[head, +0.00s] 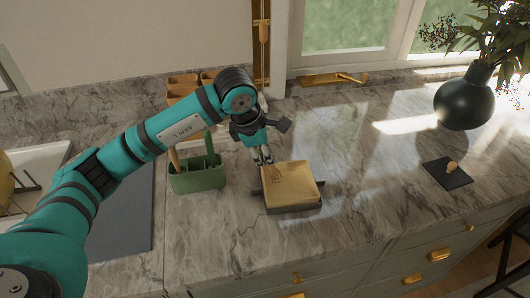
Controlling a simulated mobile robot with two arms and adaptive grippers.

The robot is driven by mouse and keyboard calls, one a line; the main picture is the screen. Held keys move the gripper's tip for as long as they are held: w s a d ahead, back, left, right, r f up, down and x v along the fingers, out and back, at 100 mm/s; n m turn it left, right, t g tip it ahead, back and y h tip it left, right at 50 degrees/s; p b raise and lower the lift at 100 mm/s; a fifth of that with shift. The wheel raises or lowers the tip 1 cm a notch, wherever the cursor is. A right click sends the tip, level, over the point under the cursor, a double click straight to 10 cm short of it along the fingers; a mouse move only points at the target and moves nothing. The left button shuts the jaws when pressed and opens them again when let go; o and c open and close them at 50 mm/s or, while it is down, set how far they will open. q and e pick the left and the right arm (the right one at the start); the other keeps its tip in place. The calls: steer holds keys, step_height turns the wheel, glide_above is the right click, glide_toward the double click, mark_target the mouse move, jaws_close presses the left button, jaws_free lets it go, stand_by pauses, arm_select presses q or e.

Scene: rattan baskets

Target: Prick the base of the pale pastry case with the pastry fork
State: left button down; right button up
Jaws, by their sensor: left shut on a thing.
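The pale pastry case (301,178) is a square, shallow yellowish case. It sits in a dark square tin or tray (293,207) on the marble counter. My left gripper (263,158) is above the back left corner of the case, pointing down, shut on the pastry fork (275,172). The fork's tines show thinly over the left part of the case's base. I cannot tell whether the tines touch the base. The fork's handle is mostly hidden by the gripper. My right gripper is not in view.
A green divided caddy (198,178) with a wooden-handled tool stands left of the case. Orange-brown containers (182,86) are behind my left arm. A dark vase (464,102) with branches and a dark slab (446,174) with a small knob are at the right. Counter between is clear.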

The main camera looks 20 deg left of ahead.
arm_select(q)
steer(key=shift+w+r+p, duration=0.1)
steer(key=shift+r+p, duration=0.4)
steer(key=shift+r, duration=0.35)
steer(key=shift+r+p, duration=1.1)
steer(key=shift+r, duration=1.5)
